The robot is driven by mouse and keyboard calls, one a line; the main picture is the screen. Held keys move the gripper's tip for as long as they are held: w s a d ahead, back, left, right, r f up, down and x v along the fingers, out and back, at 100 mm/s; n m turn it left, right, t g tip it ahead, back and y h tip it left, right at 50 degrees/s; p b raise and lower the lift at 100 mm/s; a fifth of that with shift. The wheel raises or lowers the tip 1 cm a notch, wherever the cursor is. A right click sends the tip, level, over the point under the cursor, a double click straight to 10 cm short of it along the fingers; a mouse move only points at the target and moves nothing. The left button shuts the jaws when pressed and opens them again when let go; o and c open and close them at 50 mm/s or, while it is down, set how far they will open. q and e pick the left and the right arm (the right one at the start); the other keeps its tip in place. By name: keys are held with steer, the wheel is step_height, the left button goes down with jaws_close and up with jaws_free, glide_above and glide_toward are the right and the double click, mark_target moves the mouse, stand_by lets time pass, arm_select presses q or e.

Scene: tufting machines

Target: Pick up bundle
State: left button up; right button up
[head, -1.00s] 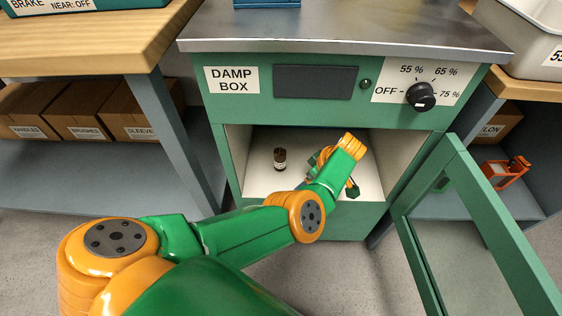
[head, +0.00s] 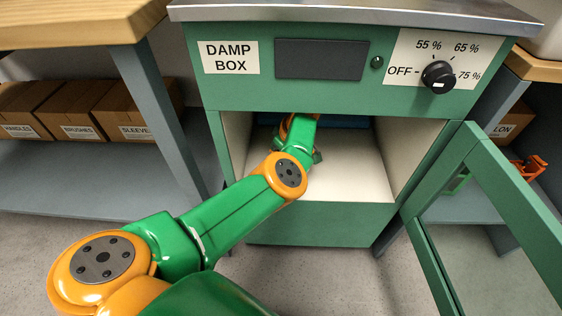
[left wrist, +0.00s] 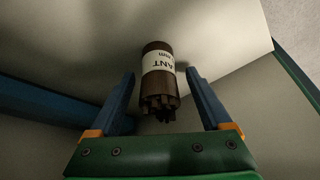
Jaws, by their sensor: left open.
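The bundle (left wrist: 159,80) is a dark brown cluster of rods with a white label band, in the left wrist view. It lies on the pale floor of the damp box, ahead of my left gripper (left wrist: 162,100). The gripper's two blue fingers are open, one on each side of the bundle's near end, and I see no contact. In the head view my left arm reaches into the damp box (head: 320,226); its wrist hides the bundle and the fingers there. My right gripper is not in view.
The damp box door (head: 478,160) stands open on the right. A black humidity knob (head: 438,76) is on the front panel. Cardboard boxes (head: 85,112) sit on a shelf at the left. Inside the box, a blue surface (left wrist: 45,104) lies to the left in the wrist view.

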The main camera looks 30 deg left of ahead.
arm_select(q)
steer(key=shift+f, duration=0.1)
jaws_close()
stand_by(0.4)
